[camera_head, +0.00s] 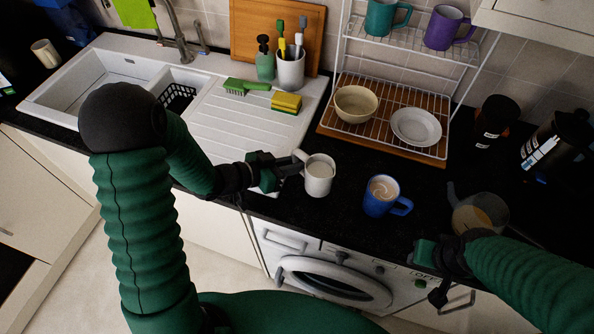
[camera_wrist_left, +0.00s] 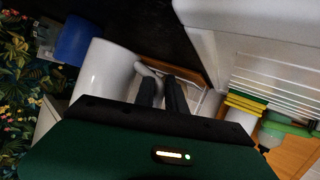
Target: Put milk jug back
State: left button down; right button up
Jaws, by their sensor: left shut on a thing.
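The white milk jug (camera_head: 318,180) has milk in it and is upright at the counter's front part, left of a blue mug (camera_head: 380,196) of coffee with pale foam. My left gripper (camera_head: 291,163) is shut on the jug's handle, from the jug's left side. In the left wrist view the jug (camera_wrist_left: 103,75) stands left of the fingers (camera_wrist_left: 163,92), and its handle is between them. I cannot tell whether its base touches the counter.
Behind the jug, a wire rack (camera_head: 375,148) holds a bowl (camera_head: 356,104) and a plate (camera_head: 416,127), with mugs above. A sink with drainer (camera_head: 222,131), a sponge (camera_head: 286,102) and a brush (camera_head: 246,87) are left. Dark containers (camera_head: 493,122) stand right. Bare counter (camera_head: 345,160) lies behind the mug.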

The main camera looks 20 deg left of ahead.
pick_arm(q)
jog(key=f, duration=0.1)
jog(key=w+f, duration=0.1)
jog(key=f, duration=0.1)
jog(key=shift+f, duration=0.3)
jog(key=shift+a, duration=0.25)
jog(key=c, duration=1.8)
grip_release()
jog(key=shift+s+f+b, duration=0.1)
jog(key=shift+f+b, duration=0.1)
jog(key=shift+b, duration=0.1)
jog(key=shift+o, duration=0.6)
jog(key=shift+d, duration=0.2)
jog(key=shift+r, duration=0.15)
